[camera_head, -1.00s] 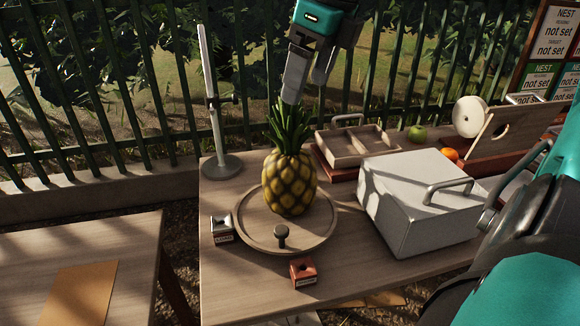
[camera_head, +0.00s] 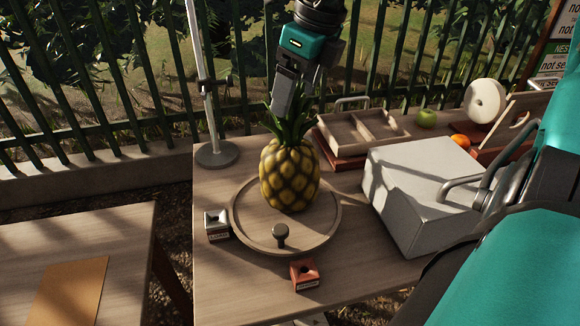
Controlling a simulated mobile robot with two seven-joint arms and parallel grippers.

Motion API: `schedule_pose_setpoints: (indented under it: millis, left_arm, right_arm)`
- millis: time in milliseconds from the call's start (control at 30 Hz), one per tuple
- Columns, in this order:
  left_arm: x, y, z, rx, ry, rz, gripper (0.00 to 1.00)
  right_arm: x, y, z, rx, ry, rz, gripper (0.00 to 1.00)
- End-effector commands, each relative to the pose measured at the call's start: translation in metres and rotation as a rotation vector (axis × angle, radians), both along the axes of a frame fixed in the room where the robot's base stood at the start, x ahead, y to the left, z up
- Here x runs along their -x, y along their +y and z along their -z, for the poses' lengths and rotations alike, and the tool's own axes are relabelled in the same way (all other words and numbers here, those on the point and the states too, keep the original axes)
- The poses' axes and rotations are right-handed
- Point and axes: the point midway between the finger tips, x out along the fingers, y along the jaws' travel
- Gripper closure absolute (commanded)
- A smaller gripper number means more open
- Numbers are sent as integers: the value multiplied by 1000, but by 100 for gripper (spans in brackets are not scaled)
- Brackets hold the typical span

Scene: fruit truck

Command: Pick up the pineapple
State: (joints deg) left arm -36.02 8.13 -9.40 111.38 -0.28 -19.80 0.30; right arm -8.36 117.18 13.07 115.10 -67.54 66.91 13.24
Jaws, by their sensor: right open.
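The pineapple (camera_head: 290,176) stands upright on the round wooden tray (camera_head: 250,222) on the table, its green leaves pointing up. My right gripper (camera_head: 294,100) hangs from the top of the picture, fingers down, at the height of the leaves. It is open, its fingers partly in front of or behind the leaf tips; I cannot tell whether they touch. The pineapple's body is clear of the fingers. My left gripper is not in view.
A short dark knob (camera_head: 281,236) stands on the tray's front. A white box with a handle (camera_head: 415,190) is to the right, a wooden divided tray (camera_head: 345,150) behind. A metal stand (camera_head: 216,154) is at left.

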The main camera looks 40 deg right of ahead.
Motion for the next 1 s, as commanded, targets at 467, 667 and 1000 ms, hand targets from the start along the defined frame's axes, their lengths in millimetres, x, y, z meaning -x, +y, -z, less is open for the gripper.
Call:
schedule_pose_setpoints:
  millis: [467,667,1000]
  left_arm:
    - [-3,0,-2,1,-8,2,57]
    - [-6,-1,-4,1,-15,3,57]
    - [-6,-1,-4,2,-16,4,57]
  right_arm:
    - [-10,11,49,0,-1,0,15]
    - [-11,11,52,0,-2,0,15]
    - [-11,11,51,0,-2,0,40]
